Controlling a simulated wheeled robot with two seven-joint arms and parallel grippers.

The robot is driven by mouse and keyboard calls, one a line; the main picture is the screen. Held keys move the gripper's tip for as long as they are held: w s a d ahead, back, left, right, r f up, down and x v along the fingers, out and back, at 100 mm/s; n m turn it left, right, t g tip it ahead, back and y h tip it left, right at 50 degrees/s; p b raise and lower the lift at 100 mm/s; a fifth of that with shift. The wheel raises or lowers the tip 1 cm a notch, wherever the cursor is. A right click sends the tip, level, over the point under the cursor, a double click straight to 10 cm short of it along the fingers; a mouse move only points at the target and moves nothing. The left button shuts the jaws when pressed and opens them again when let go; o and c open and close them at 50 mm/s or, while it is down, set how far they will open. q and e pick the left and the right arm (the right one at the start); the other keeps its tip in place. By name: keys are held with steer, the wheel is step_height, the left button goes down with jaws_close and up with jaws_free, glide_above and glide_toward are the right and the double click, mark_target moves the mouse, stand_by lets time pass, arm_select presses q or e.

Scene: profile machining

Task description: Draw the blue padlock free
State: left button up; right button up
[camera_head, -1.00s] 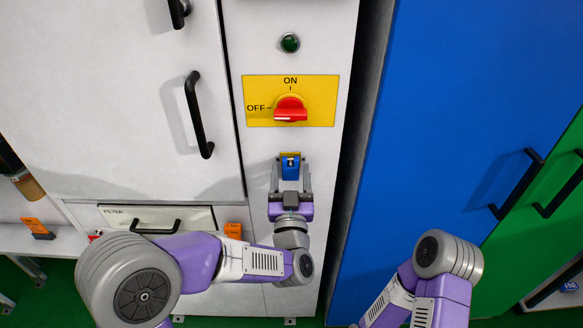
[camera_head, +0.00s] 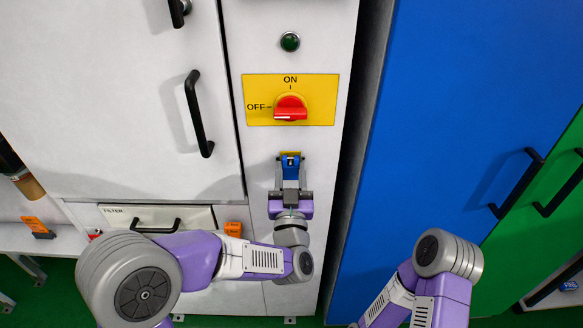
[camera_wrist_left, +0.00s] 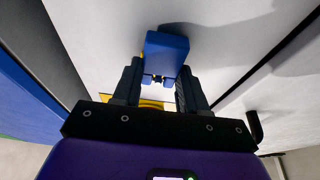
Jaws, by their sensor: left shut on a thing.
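The blue padlock (camera_head: 290,169) hangs at a small yellow part (camera_head: 290,155) on the pale cabinet front, below the yellow switch plate (camera_head: 327,101). My left gripper (camera_head: 290,175) reaches up from below and is shut on the padlock, one finger on each side of it. In the left wrist view the padlock (camera_wrist_left: 166,52) sits between the two dark fingertips (camera_wrist_left: 160,72), close to the cabinet face. Whether its shackle still passes through the yellow part is hidden. My right arm shows at lower right, but its gripper is not in view.
A red rotary switch (camera_head: 291,108) lies level with the OFF mark. A green lamp (camera_head: 290,42) is above it. A door handle (camera_head: 198,114) and a FILTER drawer (camera_head: 195,217) are at left. A blue cabinet (camera_head: 450,120) stands at right across a dark gap.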

arm_select(q)
steer(key=shift+s, duration=0.15)
steer(key=shift+s+b, duration=0.8)
steer(key=shift+s, duration=0.6)
steer(key=shift+s+b, duration=0.15)
steer(key=shift+b, duration=0.15)
steer(key=shift+s, duration=0.15)
steer(key=s+b, duration=0.1)
steer(key=s, duration=0.2)
steer(key=shift+s, duration=0.4)
steer(key=shift+w, duration=0.1)
